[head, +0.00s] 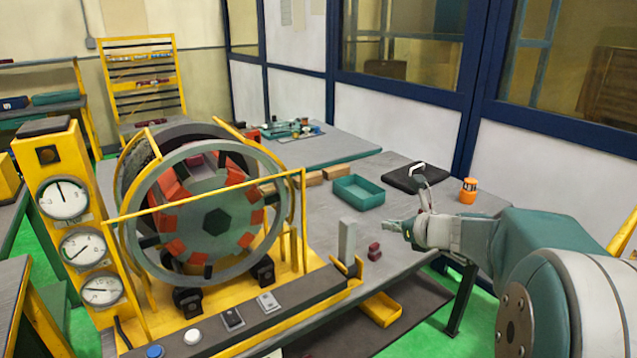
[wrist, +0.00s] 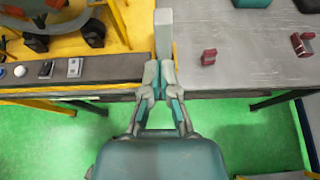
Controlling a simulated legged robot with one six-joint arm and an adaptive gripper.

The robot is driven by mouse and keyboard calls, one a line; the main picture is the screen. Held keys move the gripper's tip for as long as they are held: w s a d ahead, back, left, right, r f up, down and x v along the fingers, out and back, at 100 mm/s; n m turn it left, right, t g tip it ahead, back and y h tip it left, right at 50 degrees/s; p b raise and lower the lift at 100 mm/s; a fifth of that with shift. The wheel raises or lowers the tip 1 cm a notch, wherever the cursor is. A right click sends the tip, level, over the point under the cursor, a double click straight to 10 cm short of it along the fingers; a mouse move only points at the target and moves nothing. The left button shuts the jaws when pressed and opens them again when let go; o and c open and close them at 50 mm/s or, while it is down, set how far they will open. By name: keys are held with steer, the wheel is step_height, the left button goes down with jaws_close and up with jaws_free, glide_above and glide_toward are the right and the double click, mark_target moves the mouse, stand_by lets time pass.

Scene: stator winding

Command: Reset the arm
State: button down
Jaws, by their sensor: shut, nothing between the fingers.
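My arm reaches in from the right of the head view. My gripper (head: 390,226) is shut and empty, above the table's front right part. In the wrist view my gripper (wrist: 163,66) points up the picture, its fingertips close together. An upright pale grey block (head: 347,240) stands left of my gripper in the head view. In the wrist view the block (wrist: 163,32) appears straight beyond the fingertips; I cannot tell the gap exactly.
A large round stator (head: 216,222) with red coils sits in a yellow frame at left. A small dark red part (head: 374,251), a teal tray (head: 358,190), a black pad (head: 402,179) and an orange container (head: 468,191) are on the grey table.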

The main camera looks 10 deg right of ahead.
steer(key=s+a+n+g, duration=0.6)
steer(key=s+a+n, duration=0.85)
steer(key=n, duration=0.25)
steer(key=s+f+n+h, duration=0.3)
steer(key=s+n+h, duration=0.1)
steer(key=s+n, duration=0.9)
steer(key=shift+s+n+g+h, duration=0.15)
steer(key=shift+n+g+h, duration=0.2)
steer(key=shift+n, duration=0.65)
steer(key=shift+a, duration=0.1)
